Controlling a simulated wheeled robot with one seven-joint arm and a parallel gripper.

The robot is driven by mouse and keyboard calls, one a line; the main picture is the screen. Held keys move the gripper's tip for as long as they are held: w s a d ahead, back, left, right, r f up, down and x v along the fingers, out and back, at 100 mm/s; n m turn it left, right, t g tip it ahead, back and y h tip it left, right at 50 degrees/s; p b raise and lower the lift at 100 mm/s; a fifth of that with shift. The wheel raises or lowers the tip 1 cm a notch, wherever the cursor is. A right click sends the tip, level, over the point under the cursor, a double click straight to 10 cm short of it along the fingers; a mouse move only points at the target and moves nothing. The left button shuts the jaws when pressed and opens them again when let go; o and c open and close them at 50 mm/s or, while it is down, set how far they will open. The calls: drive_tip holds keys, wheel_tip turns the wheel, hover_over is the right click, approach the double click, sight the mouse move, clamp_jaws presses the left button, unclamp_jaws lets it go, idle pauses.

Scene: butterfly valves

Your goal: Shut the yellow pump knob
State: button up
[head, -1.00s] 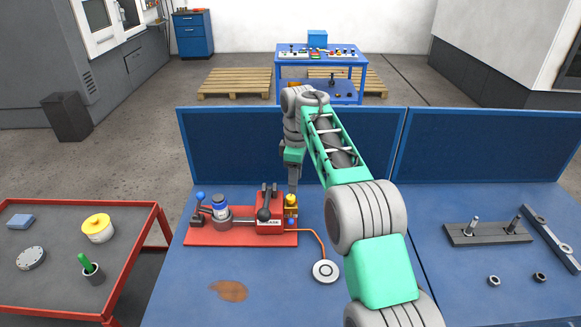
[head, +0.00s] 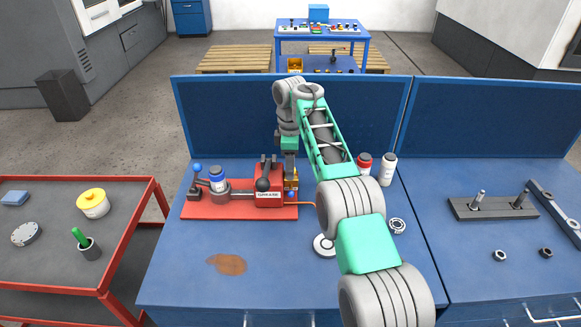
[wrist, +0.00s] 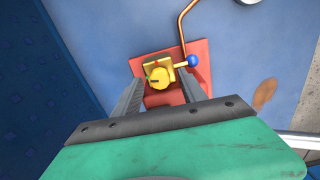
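The yellow pump knob (wrist: 159,77) sits on a yellow block at the end of the red pump base (wrist: 200,53). A dark mark shows on its face, with a green mark and a red mark beside it. In the wrist view my gripper (wrist: 161,82) is open, with one grey finger on each side of the knob. I cannot tell whether either finger touches it. In the head view my gripper (head: 290,176) points down at the right end of the red pump (head: 268,195) and largely hides the knob.
A blue ball-ended handle (wrist: 194,61) and a copper pipe (wrist: 184,28) are close to the knob. A dark lever (head: 263,184) stands left of my gripper. Red-capped (head: 364,162) and white (head: 388,170) bottles stand to the right. The blue panel (head: 240,120) rises behind.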

clamp_jaws()
idle(0.3)
drive_tip(key=m, duration=0.3)
unclamp_jaws()
idle(0.4)
